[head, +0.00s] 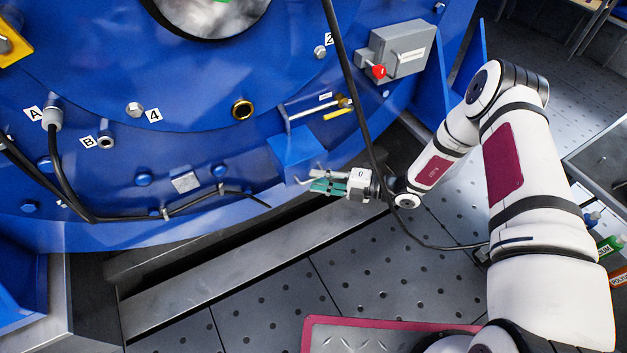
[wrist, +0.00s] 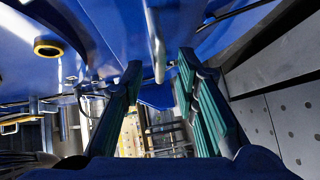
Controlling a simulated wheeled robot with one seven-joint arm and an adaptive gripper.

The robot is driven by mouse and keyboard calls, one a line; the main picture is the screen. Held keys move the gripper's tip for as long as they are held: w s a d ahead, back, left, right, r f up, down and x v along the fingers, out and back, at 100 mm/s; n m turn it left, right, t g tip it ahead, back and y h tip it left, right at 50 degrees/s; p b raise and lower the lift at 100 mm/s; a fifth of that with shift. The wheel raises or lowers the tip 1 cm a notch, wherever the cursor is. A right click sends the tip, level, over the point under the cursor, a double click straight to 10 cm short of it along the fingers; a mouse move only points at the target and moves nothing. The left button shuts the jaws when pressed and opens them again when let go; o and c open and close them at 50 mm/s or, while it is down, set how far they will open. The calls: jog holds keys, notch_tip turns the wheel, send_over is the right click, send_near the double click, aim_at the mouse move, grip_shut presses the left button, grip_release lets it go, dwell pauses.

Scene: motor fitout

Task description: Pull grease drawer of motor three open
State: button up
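The motor (head: 200,130) is a large blue curved housing across the left and middle of the head view. A blue box (head: 296,150), which looks like the grease drawer, sticks out from its lower right. My gripper (head: 318,184), with green finger pads, is at the box's lower front. In the wrist view the fingers (wrist: 160,88) are apart, with a pale metal bar (wrist: 155,40) between them, seemingly the drawer handle. I see space on both sides of the bar; contact cannot be told. No label "three" is readable.
A black cable (head: 357,95) hangs past my wrist. A grey switch box (head: 398,48) with a red knob sits upper right. A metal rail with a yellow part (head: 320,110) is above the blue box. A steel step (head: 210,290) and perforated floor (head: 280,300) lie below.

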jog(key=shift+x, duration=1.1)
grip_shut()
jog(key=s+d+p, duration=0.3)
jog(key=s+d, duration=0.3)
jog(key=s, duration=0.3)
jog(key=shift+s+d, duration=0.2)
jog(key=shift+d, duration=0.05)
grip_release()
